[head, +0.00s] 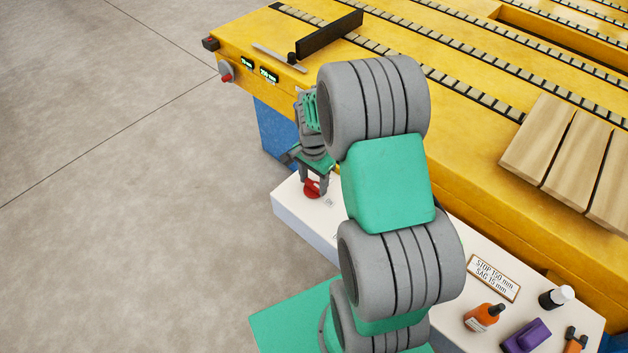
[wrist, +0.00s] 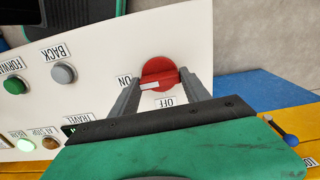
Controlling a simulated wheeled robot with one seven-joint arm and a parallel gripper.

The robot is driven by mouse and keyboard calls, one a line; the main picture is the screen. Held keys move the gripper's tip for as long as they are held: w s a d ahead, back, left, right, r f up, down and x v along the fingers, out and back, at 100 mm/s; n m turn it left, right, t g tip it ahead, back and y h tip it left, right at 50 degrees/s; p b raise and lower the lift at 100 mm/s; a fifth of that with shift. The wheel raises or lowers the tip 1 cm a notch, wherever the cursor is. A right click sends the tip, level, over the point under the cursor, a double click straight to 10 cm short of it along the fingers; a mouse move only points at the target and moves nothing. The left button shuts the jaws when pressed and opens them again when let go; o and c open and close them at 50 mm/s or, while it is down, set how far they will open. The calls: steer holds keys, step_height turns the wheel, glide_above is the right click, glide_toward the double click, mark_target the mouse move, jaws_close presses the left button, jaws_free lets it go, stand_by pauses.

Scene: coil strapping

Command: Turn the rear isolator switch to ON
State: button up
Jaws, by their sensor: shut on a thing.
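The isolator switch is a round red knob (wrist: 158,70) on a white panel, with ON and OFF labels beside it in the wrist view. Its white pointer mark lies at the lower left of the knob and points toward the ON label (wrist: 124,82). The OFF label (wrist: 167,101) is below the knob. My gripper (wrist: 160,76) is shut on the knob, one finger on each side. In the head view the red knob (head: 312,189) sits under my gripper (head: 313,178) at the panel's far left end, and my arm hides much of the panel.
The white panel (wrist: 100,25) also carries a grey BACK button (wrist: 63,73), a green FORWARD button (wrist: 14,85) and lit buttons. In the head view a yellow machine (head: 460,140) stands behind it. An orange bottle (head: 484,317) and purple object (head: 527,337) are at the right. Open floor lies left.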

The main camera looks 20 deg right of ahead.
mark_target(313, 183)
steer(key=shift+w+r+m, duration=0.1)
steer(key=shift+m, duration=0.2)
steer(key=o, duration=1.4)
step_height(313, 183, up, 8)
steer(key=shift+f, duration=0.15)
